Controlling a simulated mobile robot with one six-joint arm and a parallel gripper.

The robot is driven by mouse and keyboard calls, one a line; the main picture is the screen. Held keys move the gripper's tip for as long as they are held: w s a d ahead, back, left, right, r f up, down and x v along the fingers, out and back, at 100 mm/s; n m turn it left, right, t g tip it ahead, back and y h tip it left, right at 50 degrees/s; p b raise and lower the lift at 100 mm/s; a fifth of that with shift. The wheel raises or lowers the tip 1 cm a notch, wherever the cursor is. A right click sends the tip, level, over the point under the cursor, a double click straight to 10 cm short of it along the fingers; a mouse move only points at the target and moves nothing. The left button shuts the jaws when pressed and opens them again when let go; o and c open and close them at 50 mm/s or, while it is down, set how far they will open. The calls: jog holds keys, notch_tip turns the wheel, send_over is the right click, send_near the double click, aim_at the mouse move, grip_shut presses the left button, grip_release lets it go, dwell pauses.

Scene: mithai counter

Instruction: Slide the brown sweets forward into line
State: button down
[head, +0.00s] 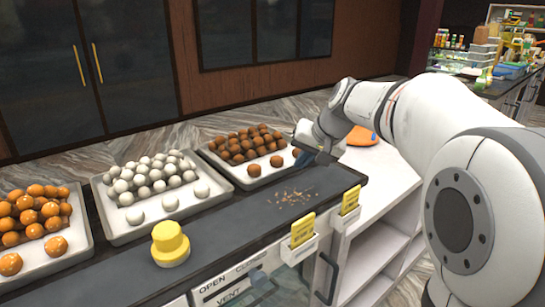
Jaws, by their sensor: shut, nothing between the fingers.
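The brown sweets (243,143) stand piled in several rows in a pale tray (236,180), the rightmost of the trays. In front of the pile, separate brown sweets lie toward the tray's front edge: one at left (254,170), one in the middle (276,161) and one at right (297,153), partly hidden by my gripper. My gripper (304,158) reaches down at the tray's right end, its dark-blue fingers shut and empty, close beside the right sweet. I cannot tell whether they touch it.
Trays of white sweets (116,235) and orange sweets (92,248) stand to the left. An orange item (362,136) lies behind my arm.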

notch_tip(320, 180, up, 8)
jog(key=p, duration=0.4)
jog(key=shift+f+p, duration=0.2)
jog(key=shift+p, duration=0.2)
